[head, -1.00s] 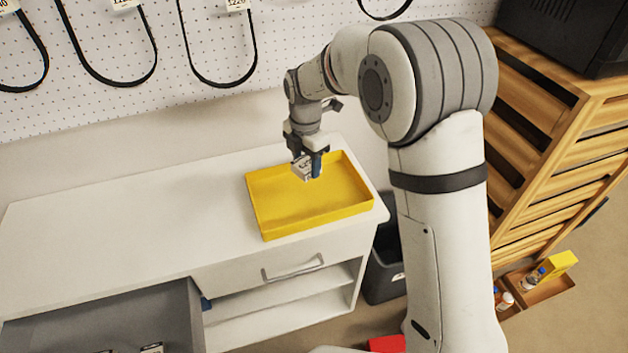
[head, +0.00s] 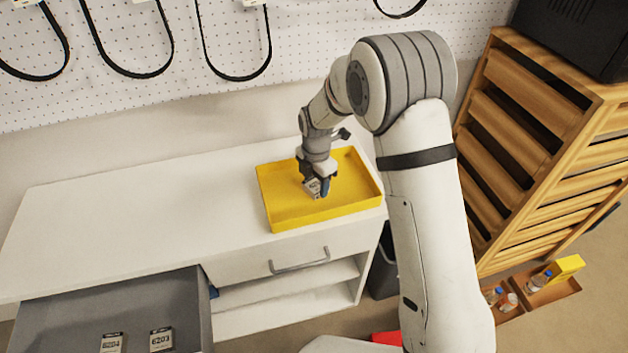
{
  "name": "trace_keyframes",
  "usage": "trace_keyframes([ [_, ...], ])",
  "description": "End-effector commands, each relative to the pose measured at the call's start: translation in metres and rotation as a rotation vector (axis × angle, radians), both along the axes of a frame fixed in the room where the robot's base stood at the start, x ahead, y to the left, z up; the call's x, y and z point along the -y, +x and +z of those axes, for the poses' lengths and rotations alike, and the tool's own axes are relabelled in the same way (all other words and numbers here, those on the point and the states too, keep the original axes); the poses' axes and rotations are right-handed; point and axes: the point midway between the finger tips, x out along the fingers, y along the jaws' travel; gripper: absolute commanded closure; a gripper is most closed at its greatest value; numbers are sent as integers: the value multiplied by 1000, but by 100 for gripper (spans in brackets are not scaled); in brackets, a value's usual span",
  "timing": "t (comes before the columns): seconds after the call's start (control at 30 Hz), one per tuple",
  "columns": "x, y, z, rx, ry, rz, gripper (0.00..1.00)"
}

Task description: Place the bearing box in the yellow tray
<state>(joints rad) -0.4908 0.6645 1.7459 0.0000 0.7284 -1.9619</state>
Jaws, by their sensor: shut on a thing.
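The yellow tray (head: 284,215) lies on the right end of the white worktop. My gripper (head: 318,186) is over the inside of the tray, pointing down. It is shut on the bearing box (head: 312,188), a small pale box with dark markings, which is tilted between the fingers. The box is low within the tray's outline; I cannot tell whether it touches the tray floor. The fingers partly hide it.
An open grey drawer (head: 60,326) at the lower left holds two labelled boxes (head: 161,339). The white worktop (head: 150,215) is clear left of the tray. A slatted wooden crate stack (head: 540,150) stands at the right. Belts hang on the pegboard (head: 300,45) behind.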

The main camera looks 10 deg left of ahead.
Motion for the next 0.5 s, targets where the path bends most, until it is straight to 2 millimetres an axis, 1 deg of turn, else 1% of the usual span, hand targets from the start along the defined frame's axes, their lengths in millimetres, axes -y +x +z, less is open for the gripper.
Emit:
trace_keyframes([
  [0.13, 0, 0, -5, 0, 0, -1, 75],
  [0.17, 0, 0, -3, 0, 0, -1, 47],
  [0.4, 1, 0, -3, 0, 0, -2, 28],
  [0.5, 1, 1, -3, 0, 0, -2, 28],
])
